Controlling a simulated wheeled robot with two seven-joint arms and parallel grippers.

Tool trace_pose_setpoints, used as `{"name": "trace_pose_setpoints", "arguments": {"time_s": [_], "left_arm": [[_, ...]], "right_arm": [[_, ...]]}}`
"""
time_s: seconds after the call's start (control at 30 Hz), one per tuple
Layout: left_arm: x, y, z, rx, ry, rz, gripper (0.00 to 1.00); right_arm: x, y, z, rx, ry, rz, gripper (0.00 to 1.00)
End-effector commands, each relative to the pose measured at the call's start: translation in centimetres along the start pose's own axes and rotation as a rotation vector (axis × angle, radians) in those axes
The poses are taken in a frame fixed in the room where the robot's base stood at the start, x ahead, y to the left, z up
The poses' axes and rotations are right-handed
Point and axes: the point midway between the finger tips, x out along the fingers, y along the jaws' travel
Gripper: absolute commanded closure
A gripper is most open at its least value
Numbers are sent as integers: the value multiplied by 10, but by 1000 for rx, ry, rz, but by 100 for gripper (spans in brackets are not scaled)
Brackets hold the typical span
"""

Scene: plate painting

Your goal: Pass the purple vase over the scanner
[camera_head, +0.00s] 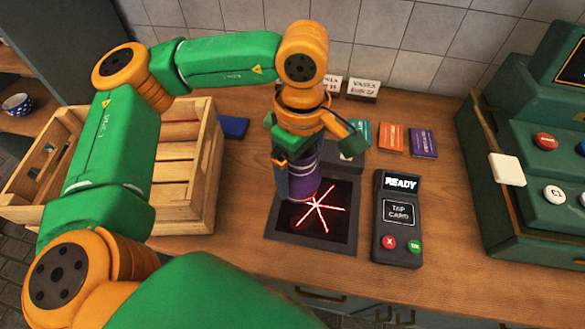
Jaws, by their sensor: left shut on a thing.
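The purple vase (302,181) is upright over the left part of the scanner (350,232), a dark flat plate with a grey rim and red crossing laser lines. My left gripper (298,150) is shut on the vase from above and hides its upper part. I cannot tell whether the vase's base touches the plate or hangs just above it. My right gripper does not show.
A card reader (400,222) reading "READY" stands right of the scanner. A green cash register (525,215) is at the right edge. A wooden crate (190,175) is on the left. Several coloured cards, including an orange one (391,138), and small signs (363,87) lie behind.

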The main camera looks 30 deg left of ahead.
Motion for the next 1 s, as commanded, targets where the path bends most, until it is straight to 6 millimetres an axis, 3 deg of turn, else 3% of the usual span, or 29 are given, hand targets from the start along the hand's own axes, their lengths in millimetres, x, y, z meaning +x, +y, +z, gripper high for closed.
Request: {"name": "trace_pose_setpoints", "arguments": {"time_s": [0.4, 0.53, 0.7, 1.0], "left_arm": [[-36, 21, 20, -1442, 1, 8, 84], [-44, 26, 25, -1805, 0, 11, 84], [-48, 29, 27, -2040, -3, 15, 84], [-48, 29, 28, -2067, -2, 15, 84]], "right_arm": [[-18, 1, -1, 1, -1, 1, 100], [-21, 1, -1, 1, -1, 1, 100], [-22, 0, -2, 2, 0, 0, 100], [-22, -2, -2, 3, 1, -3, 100]]}}
